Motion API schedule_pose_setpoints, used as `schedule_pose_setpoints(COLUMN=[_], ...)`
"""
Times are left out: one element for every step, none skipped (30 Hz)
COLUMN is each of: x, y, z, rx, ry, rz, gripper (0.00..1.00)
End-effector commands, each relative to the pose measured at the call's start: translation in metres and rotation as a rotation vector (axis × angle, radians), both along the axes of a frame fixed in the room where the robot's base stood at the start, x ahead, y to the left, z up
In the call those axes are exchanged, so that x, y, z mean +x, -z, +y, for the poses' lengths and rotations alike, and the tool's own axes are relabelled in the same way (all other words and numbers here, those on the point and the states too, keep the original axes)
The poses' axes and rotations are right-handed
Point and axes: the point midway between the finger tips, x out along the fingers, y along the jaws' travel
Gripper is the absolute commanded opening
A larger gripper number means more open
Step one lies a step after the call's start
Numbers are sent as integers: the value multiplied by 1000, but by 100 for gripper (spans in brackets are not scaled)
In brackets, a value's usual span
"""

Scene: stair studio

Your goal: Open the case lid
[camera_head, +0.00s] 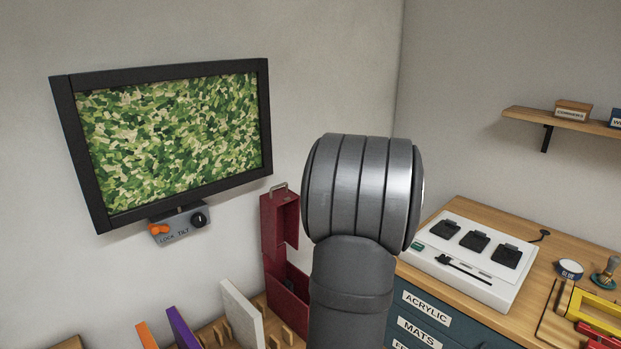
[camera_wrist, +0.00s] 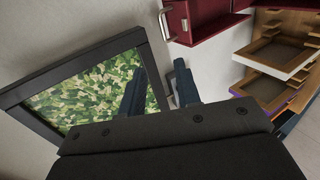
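The dark red case (camera_head: 287,302) stands low against the wall, partly hidden behind my arm. Its lid (camera_head: 280,222) stands raised above it, roughly upright, with a metal handle (camera_head: 278,187) at the top. The wrist view shows red case parts (camera_wrist: 205,18) at the top, with the pale handle (camera_wrist: 163,24) at their left edge. My gripper (camera_wrist: 158,80) is open, its two dark fingers apart with nothing seen between them. The handle lies beyond the fingertips in that view, apart from them. My gripper is hidden behind my arm in the head view.
A framed screen (camera_head: 175,140) hangs at left, with a lock and tilt box (camera_head: 178,226) under it. Several upright panels (camera_head: 243,312) stand in a wooden rack left of the case. A white device (camera_head: 470,258) sits on the right cabinet. A shelf (camera_head: 560,119) is at upper right.

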Motion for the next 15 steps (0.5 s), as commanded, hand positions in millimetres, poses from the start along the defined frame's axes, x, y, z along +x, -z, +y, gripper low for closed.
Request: schedule_pose_setpoints(x=[-1,-1,-1,0,0,0,0,0,0,0,-1,-1,-1,-1,-1], y=[0,0,0,0,0,0,0,0,2,4,7,13,19,26,37], z=[-1,-1,0,0,0,0,0,0,0,1,3,5,8,11,15], rx=[0,0,0,0,0,0,0,1,9,21,41,84,128,181,265], ry=[0,0,0,0,0,0,0,0,0,0,2,5,10,14,22], rz=[0,0,0,0,0,0,0,1,6,14,27,52,78,110,159], gripper=[30,30,30,30,30,30,28,22,15,9,3,0,0,0,0])
